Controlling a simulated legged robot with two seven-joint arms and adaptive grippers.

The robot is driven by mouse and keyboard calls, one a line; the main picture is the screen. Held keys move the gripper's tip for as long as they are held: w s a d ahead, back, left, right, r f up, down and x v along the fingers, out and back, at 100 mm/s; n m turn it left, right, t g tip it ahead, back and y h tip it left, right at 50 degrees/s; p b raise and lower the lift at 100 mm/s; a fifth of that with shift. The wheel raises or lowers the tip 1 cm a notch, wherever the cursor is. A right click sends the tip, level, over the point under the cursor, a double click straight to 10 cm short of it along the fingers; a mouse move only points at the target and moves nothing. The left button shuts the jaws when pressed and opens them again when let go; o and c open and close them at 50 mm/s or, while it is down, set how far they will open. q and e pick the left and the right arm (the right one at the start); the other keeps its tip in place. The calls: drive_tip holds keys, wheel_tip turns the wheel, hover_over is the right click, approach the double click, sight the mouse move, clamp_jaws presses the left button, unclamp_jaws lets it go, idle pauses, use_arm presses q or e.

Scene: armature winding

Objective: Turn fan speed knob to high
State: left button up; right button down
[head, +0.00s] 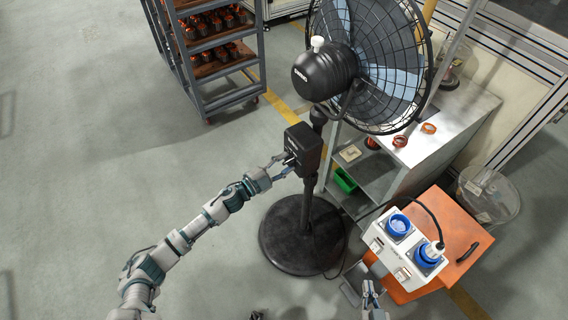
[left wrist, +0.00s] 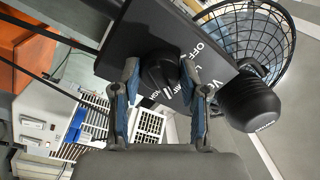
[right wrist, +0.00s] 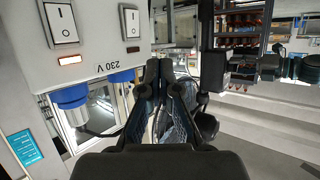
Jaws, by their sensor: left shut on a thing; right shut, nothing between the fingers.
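The black fan (head: 325,75) stands on a pole with a round base, its control box (head: 304,148) partway up the pole. In the left wrist view, the box face (left wrist: 150,25) carries white lettering, with "OFF" readable, and a round black speed knob (left wrist: 160,70). My left gripper (head: 288,162) is at the box, and in its wrist view its fingers (left wrist: 160,92) are shut on the knob, one on each side. The knob's exact setting is hard to read. My right gripper (head: 371,292) is low in front of the socket box, shut and empty; its fingertips (right wrist: 165,70) are together.
A white socket box (head: 405,247) with blue sockets and a plugged cable sits on an orange surface (head: 462,225) at the right. A metal bench (head: 440,135) with a green bin (head: 345,180) stands behind the fan. A rack (head: 215,60) stands at the back; the left floor is clear.

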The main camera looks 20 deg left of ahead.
use_arm(q)
drive_tip(key=shift+f+m, duration=0.2)
drive_tip(key=shift+m, duration=0.8)
drive_tip(key=m, duration=0.3)
drive_tip(key=shift+s+d+f+h, duration=0.1)
drive_tip(key=shift+h, duration=0.3)
drive_tip(key=shift+m, duration=0.7)
use_arm(e)
drive_tip(key=shift+w+a+r, duration=0.1)
drive_tip(key=shift+w+r, duration=0.15)
use_arm(q)
drive_tip(key=shift+f, duration=0.15)
use_arm(e)
drive_tip(key=shift+a+r+t, duration=0.1)
drive_tip(key=shift+r+t, duration=0.05)
drive_tip(key=shift+t, duration=0.15)
use_arm(q)
drive_tip(key=o, duration=0.9)
drive_tip(key=shift+s, duration=0.1)
drive_tip(key=shift+o, duration=1.2)
drive_tip(key=shift+r, duration=0.2)
